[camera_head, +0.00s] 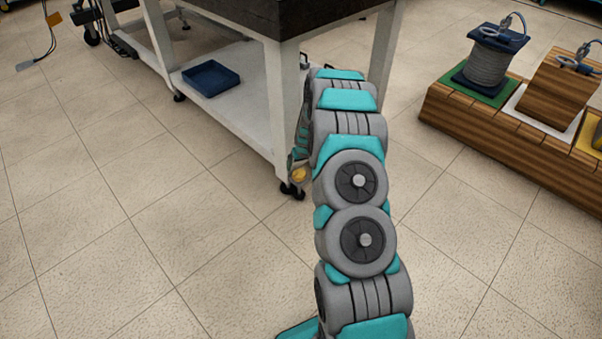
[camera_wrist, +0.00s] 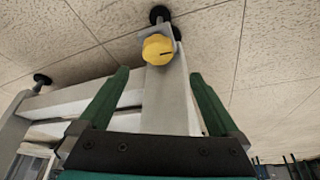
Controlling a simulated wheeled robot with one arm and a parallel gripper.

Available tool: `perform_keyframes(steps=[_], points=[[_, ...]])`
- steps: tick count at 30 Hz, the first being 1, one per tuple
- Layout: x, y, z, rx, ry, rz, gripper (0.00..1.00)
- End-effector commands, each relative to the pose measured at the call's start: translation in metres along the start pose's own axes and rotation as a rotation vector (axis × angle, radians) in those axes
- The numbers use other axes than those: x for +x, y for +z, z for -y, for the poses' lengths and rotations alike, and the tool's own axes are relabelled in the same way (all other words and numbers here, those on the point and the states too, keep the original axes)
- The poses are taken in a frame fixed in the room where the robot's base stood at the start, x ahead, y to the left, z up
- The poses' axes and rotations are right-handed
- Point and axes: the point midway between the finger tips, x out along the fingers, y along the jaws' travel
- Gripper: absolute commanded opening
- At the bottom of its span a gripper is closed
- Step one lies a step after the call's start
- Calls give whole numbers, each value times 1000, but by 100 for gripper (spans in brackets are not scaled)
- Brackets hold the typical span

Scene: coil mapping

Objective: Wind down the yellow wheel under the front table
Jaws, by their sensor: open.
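The yellow wheel (camera_head: 299,174) is low on the near corner leg of the front table (camera_head: 276,110), just above a black caster. In the wrist view the yellow wheel (camera_wrist: 158,48) is a ridged knob with a dark mark, on the white leg. My gripper (camera_wrist: 159,74) is open, with its two green fingers spread on either side of the leg's line in the picture. The wheel shows beyond the fingertips, in line with the gap and apart from both fingers. In the head view my arm reaches down beside the leg and mostly hides the gripper.
A blue tray (camera_head: 211,78) lies on the table's white lower shelf. At right a wooden stand (camera_head: 510,140) holds a grey coil (camera_head: 487,62) on a green mat and a wooden block (camera_head: 557,88) on a white mat.

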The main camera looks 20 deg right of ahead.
Motion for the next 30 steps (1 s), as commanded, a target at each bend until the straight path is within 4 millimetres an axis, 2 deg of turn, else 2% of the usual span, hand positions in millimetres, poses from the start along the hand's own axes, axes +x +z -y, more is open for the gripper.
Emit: perform_keyframes(steps=[1,2,9,18,30], points=[[12,-1,1,-35,-20,-7,98],[13,-3,-1,-61,-31,-10,98],[10,-2,-14,-264,-109,-9,98],[10,8,-21,-350,-141,6,98],[63,10,-13,-348,-139,7,98]])
